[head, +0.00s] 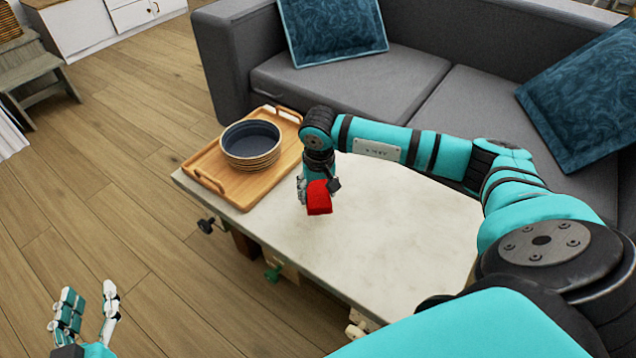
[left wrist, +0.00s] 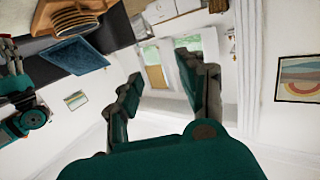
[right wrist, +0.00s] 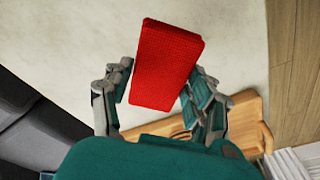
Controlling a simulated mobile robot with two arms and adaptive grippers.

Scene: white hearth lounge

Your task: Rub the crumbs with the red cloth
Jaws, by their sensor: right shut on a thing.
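The red cloth (head: 319,198) is a small folded block held over the pale tabletop (head: 400,230). My right gripper (head: 318,186) is shut on it, with a finger on each side. In the right wrist view the cloth (right wrist: 167,66) sits between the fingertips of the right gripper (right wrist: 162,85). I cannot tell whether the cloth touches the tabletop. I see no crumbs in any view. My left gripper (head: 88,305) is open and empty, low at the left over the floor; its spread fingers also show in the left wrist view (left wrist: 168,90).
A wooden tray (head: 203,172) with a stack of dark bowls (head: 251,144) stands at the table's left end, close to my right gripper. A grey sofa (head: 345,85) with blue cushions (head: 332,28) lies behind the table. The tabletop right of the cloth is clear below my right arm.

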